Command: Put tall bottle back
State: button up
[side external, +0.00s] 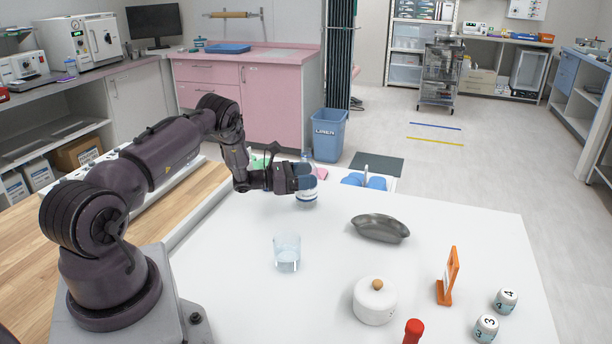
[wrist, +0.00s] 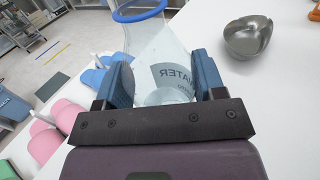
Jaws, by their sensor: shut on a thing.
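The tall bottle (side external: 307,197) is at the back edge of the white table in the side external view, partly hidden by my gripper. I cannot tell whether the bottle's base touches the table.
A clear glass (side external: 287,252), a metal kidney dish (side external: 380,228), a white lidded pot (side external: 374,303), an orange stand (side external: 448,277) and numbered white containers (side external: 486,328) stand on the white table (side external: 225,300). Blue and pink items (side external: 364,181) lie beyond its back edge.

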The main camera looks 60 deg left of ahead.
jog(key=o, duration=1.1)
jog(key=shift+f, duration=0.15)
jog(key=shift+c, duration=0.2)
